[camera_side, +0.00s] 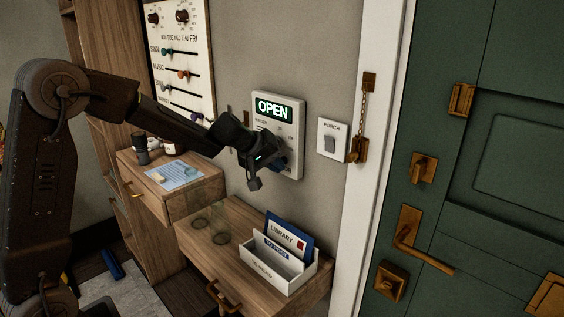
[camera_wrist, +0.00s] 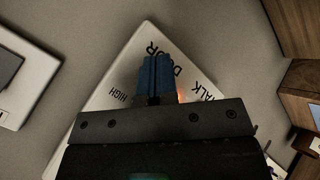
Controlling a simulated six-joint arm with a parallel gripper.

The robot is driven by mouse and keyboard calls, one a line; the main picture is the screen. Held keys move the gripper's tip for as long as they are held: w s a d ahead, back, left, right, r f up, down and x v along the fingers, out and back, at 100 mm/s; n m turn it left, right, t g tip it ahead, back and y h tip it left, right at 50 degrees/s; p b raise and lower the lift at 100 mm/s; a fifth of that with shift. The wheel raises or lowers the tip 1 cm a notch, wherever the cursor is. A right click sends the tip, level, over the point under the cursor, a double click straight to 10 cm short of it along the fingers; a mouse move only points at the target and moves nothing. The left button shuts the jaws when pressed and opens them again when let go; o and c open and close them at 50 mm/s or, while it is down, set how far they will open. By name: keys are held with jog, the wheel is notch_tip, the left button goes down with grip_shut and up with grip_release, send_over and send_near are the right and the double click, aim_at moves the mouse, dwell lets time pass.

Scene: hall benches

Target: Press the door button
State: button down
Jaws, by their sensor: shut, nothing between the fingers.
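A pale wall panel (camera_side: 292,115) with a lit green OPEN sign (camera_side: 273,109) hangs left of the green door. My gripper (camera_side: 281,165) is in front of the panel's lower part and covers much of it. In the wrist view the panel (camera_wrist: 105,100) carries the words DOOR, TALK and HIGH. The blue fingertips (camera_wrist: 157,77) are shut together over the panel beside the word DOOR, with nothing between them. An orange glow shows just right of the fingertips. The door button itself is hidden, and I cannot tell whether the fingertips touch it.
A PORCH switch (camera_side: 331,139) and a brass door chain (camera_side: 364,120) are right of the panel. Below stand a wooden shelf with glasses and a white letter tray (camera_side: 275,270). A slider board (camera_side: 180,60) is at upper left. The green door (camera_side: 480,150) is shut.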

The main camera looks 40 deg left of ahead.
jog(key=shift+s, duration=3.4)
